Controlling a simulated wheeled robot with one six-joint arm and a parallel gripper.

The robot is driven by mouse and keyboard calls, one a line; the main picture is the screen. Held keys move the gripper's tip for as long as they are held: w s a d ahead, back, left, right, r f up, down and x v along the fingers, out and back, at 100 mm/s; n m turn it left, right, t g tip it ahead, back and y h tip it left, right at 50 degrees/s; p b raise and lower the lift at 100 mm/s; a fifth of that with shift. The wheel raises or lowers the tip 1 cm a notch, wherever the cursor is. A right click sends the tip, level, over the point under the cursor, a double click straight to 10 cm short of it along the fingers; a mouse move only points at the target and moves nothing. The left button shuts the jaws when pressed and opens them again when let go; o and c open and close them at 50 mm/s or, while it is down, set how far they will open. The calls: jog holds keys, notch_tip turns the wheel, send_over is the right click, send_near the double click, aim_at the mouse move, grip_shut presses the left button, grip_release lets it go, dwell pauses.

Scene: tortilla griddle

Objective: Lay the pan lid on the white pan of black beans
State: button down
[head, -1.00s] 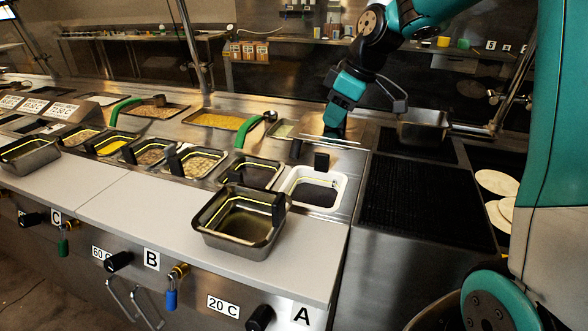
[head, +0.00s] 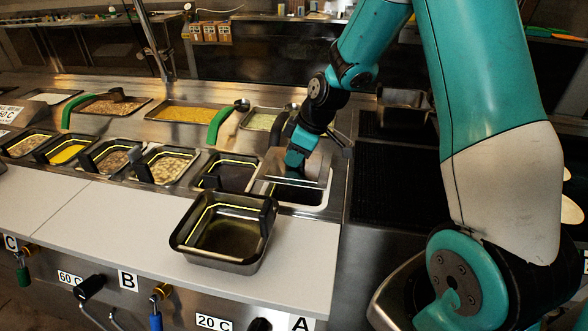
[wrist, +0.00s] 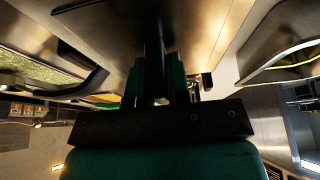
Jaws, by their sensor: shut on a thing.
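The pan lid (head: 318,169) is a flat steel plate with an upright handle. My gripper (head: 297,160) is shut on the handle and holds the lid over the rear part of the white pan (head: 322,208). The lid looks tilted in the head view, and I cannot tell whether it touches the rim. The white pan's dark contents (head: 297,195) show at the front; the rest is hidden. In the wrist view, the lid (wrist: 105,32) fills the upper middle, with its handle between my green fingers (wrist: 160,85).
An empty steel pan (head: 222,237) stands on the pale counter in front. A dark pan (head: 236,175) sits left of the white one, with several food pans farther left. A green-handled ladle (head: 222,120) lies behind. A dark griddle (head: 393,180) lies to the right.

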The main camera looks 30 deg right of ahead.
jog(key=shift+f, duration=2.35)
jog(key=shift+f, duration=0.15)
jog(key=c, duration=1.1)
grip_release()
